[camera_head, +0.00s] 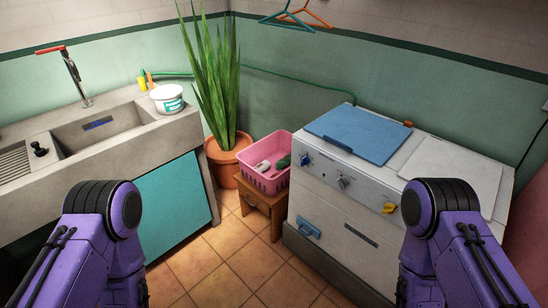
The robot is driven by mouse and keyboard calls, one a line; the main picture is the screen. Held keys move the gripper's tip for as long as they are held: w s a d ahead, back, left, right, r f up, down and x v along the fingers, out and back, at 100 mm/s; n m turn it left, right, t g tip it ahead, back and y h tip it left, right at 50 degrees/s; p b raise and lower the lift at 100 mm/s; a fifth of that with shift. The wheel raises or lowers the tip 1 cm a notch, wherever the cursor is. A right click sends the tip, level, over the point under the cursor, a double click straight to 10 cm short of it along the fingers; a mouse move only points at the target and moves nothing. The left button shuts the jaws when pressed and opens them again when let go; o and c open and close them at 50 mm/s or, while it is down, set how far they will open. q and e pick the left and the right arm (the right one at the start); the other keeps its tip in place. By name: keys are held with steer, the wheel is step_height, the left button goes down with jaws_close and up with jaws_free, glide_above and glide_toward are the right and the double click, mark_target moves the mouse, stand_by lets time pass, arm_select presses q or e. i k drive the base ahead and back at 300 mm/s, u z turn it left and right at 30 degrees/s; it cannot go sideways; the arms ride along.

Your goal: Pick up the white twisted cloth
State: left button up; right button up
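A pink basket (264,184) stands on a small wooden stool (262,210) between the plant and the white machine. A small white item (263,166) lies in the basket beside a dark green item (283,162). The white item may be the twisted cloth, but it is too small to tell. Purple links of my two arms show at the lower left and lower right. Neither of my grippers is in view, so I cannot see whether they are open or shut.
A concrete sink (88,133) with a white tub (167,98) is at the left. A potted plant (215,95) stands in the corner. The white machine (345,205) with a blue lid (358,134) is at the right. The tiled floor (235,262) in the middle is clear.

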mark_target(261, 167)
steer(key=i, duration=1.1)
